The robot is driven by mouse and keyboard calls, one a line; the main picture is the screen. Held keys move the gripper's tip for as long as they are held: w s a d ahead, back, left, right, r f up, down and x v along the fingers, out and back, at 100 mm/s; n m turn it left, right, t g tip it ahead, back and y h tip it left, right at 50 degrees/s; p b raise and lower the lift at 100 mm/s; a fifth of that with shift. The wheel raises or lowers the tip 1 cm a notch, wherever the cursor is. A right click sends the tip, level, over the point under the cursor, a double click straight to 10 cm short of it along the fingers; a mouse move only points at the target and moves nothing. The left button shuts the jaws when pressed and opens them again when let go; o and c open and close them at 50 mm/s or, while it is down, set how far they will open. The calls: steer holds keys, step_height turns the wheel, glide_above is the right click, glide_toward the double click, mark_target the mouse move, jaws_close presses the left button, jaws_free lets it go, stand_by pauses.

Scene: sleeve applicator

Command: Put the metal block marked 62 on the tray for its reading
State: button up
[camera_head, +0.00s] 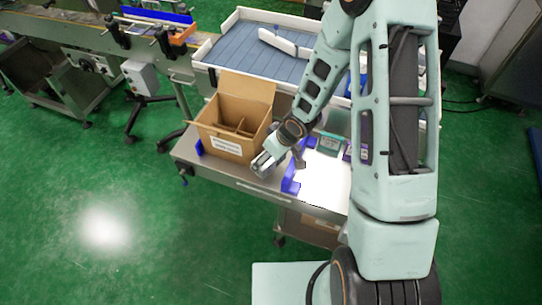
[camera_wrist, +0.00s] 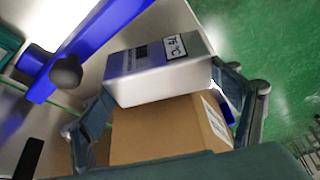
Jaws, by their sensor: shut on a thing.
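A silvery metal block (camera_wrist: 160,72) is between the two fingers of my gripper (camera_wrist: 162,88) in the wrist view. It has a white label that ends in °C; its digits are not clear enough to read surely. In the head view my gripper (camera_head: 264,162) is low over the table's front edge, just right of the carton's front corner. It is shut on the block, which is small and hard to make out there. I cannot tell which surface is the tray for the reading.
An open brown carton (camera_head: 228,145) with dividers stands on the steel table (camera_head: 185,152) left of my gripper; its side also fills the lower wrist view (camera_wrist: 165,130). A bright white surface with blue brackets (camera_head: 290,180) lies to the right. A slatted grey bed (camera_head: 250,50) is behind.

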mark_target(271, 160)
steer(key=shift+w+d, duration=0.25)
steer(key=shift+w, duration=0.1)
steer(key=shift+f, duration=1.75)
steer(key=shift+f+b, duration=0.2)
steer(key=shift+b, duration=0.15)
steer(key=o, duration=1.7)
steer(key=shift+r, duration=0.1)
